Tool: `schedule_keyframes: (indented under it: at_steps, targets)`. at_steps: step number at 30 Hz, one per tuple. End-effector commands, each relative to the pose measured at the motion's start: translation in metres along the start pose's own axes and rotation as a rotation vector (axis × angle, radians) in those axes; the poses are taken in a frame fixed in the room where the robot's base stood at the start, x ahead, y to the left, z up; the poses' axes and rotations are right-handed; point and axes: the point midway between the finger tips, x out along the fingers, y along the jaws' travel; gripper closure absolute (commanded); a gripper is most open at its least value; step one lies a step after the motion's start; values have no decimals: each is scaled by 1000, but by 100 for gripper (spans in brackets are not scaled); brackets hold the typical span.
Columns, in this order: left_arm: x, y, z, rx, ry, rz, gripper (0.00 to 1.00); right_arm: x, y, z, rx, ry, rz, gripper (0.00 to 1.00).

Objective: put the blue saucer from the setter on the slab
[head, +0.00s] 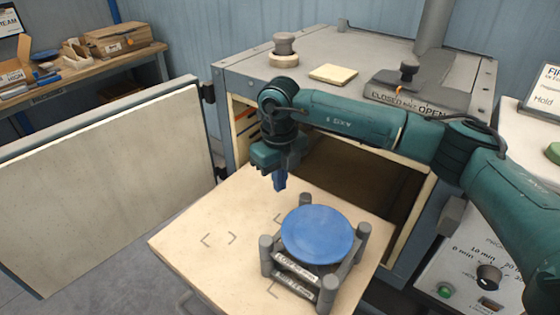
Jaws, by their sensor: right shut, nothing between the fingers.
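The blue saucer (318,234) lies flat on top of the setter (266,255), a grey frame with corner posts. The setter stands on the front right part of the pale slab (190,248), which extends out of the kiln-like box. My right gripper (280,184) points down above the slab, behind and to the left of the saucer. It is shut and empty, apart from the saucer. My left gripper is not in view.
The box's door (105,185) stands open at the left. The box (330,75) is behind my right arm, with its dark opening partly hidden. A control panel (480,265) is at the right. The slab's left part, with corner marks, is bare.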

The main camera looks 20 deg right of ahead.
Motion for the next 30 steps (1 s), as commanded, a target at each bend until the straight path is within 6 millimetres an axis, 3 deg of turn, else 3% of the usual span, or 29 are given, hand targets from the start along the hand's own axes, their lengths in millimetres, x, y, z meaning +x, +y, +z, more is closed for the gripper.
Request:
schedule_keyframes:
  at_steps: [5, 9, 15, 30]
  targets:
    - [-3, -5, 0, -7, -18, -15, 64, 37, 1, -1, -3, 4, 2, 100]
    - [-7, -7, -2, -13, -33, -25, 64, 31, 0, -23, -4, 1, 1, 100]
    - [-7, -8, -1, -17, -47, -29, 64, 33, 0, -38, -3, 0, 1, 100]
    - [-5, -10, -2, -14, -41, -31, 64, 34, 1, -39, -2, -1, 2, 100]
